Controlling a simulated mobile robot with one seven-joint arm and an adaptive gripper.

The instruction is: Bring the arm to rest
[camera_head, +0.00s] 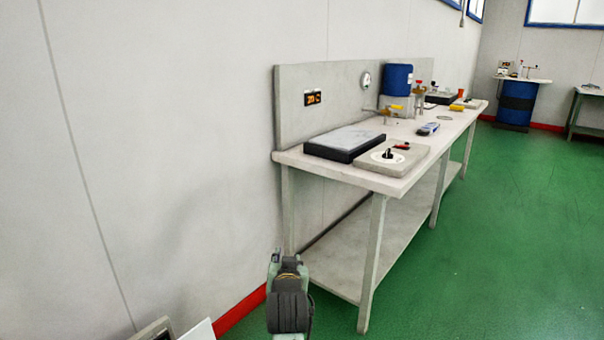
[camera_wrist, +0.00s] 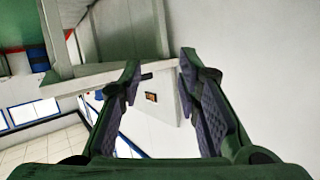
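My gripper (camera_wrist: 158,74) shows in the wrist view with its two green fingers and dark pads apart. Nothing is held between them; the wall and a small orange display lie beyond. In the head view, a green and black part of my arm (camera_head: 289,300) shows at the bottom centre, low in front of the workbench and to the left of its front leg. The fingertips cannot be made out there.
A long workbench (camera_head: 408,183) stands along the wall, with a black-edged slab (camera_head: 345,140), a grey plate (camera_head: 386,163) and a blue container (camera_head: 397,80) on it. A lower shelf (camera_head: 345,262) runs beneath. The green floor (camera_head: 500,240) to the right is clear.

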